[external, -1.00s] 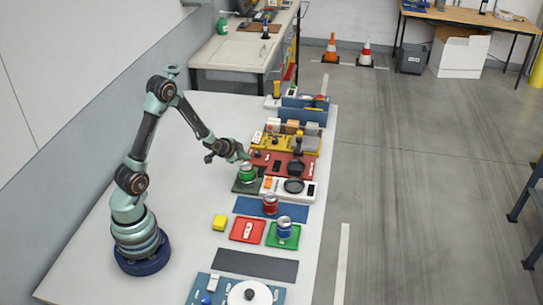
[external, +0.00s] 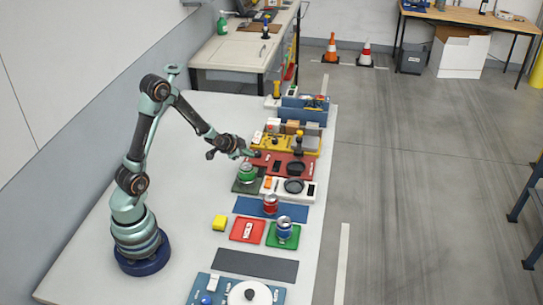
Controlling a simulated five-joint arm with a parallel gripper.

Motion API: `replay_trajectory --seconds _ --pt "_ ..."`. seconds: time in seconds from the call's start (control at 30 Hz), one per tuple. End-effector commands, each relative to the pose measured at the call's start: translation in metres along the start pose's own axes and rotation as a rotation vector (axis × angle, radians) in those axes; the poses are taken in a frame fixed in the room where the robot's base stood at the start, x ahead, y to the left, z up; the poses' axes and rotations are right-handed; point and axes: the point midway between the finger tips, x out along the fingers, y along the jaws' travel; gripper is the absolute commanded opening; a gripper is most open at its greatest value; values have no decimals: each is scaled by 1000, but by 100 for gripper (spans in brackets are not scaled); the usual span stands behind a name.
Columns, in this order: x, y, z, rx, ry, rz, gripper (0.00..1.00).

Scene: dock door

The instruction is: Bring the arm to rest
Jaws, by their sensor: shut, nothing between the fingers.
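My arm stands on its dark blue base at the left of the white table (external: 180,215) and reaches right, bent at the elbow. My gripper (external: 254,155) is shut and empty. It hangs just above and behind a green can (external: 247,172) on a dark green mat (external: 243,187), near the left edge of a red tray (external: 268,165). Whether its fingertips touch anything there is too small to tell.
A yellow tray (external: 259,147) lies behind. The table's middle is clear.

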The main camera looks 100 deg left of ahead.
Motion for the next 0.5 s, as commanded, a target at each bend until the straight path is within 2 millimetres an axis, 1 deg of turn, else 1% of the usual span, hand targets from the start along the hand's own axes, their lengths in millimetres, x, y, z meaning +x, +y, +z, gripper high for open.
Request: replay_trajectory --seconds 0.03,0.07,0.1,0.17,0.2,0.23,0.27,0.3,0.37,0.4,0.47,0.5 --pt "-10 11 -18 7 18 23 0" --pt "-17 19 -29 9 26 41 0" --pt "-28 32 -43 12 36 69 0" --pt "-48 54 -67 16 52 118 0" --pt "-64 70 -80 20 58 154 0" --pt "-76 83 -89 23 63 180 0" --pt "-89 95 -97 26 67 206 0" --pt "-106 111 -106 30 70 241 0" --pt "-132 135 -117 36 72 291 0" --pt "-151 150 -122 41 73 324 0" --pt "-179 172 -126 51 70 373 0" --pt "-197 186 -127 58 68 404 0"
